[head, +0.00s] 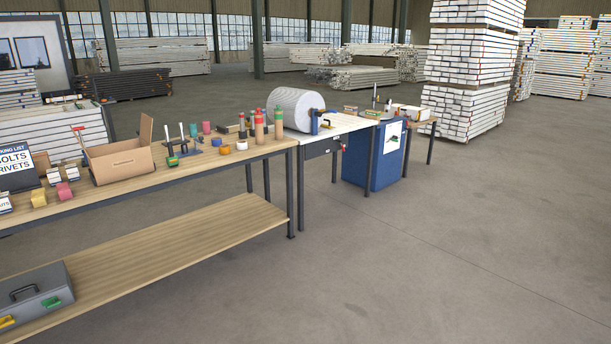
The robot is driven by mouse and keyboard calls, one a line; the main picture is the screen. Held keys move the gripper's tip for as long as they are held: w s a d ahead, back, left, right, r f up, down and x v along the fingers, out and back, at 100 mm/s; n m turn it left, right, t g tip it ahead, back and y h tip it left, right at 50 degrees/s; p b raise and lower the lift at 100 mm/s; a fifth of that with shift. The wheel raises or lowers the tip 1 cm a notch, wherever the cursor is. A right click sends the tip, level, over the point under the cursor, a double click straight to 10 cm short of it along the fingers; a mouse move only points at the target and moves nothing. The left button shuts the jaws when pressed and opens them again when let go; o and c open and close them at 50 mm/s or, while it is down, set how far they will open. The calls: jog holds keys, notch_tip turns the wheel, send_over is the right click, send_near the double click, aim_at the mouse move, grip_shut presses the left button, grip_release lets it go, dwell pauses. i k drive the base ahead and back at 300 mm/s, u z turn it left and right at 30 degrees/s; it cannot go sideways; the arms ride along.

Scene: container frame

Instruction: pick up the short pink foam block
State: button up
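A small pink block (65,192) sits on the wooden tabletop at the left, near the table's front edge. It looks like the short pink foam block, but it is too small to tell its material. A similar yellow block (39,199) stands to its left, apart from it. My gripper is not in view.
An open cardboard box (122,161) stands to the right of the pink block. A packing list sign (16,168) and several small white-topped items are to its left and behind. A grey toolbox (36,294) lies on the lower shelf (170,247). The floor at right is clear.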

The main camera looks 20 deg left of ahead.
aim_at(64, 189)
jog(key=u, duration=0.4)
jog(key=i, duration=0.9)
jog(key=u, duration=0.75)
jog(key=i, duration=0.55)
jog(key=u, duration=0.8)
jog(key=i, duration=0.5)
jog(key=u, duration=0.75)
jog(key=i, duration=0.6)
jog(key=u, duration=0.65)
jog(key=i, duration=0.8)
jog(key=u, duration=0.25)
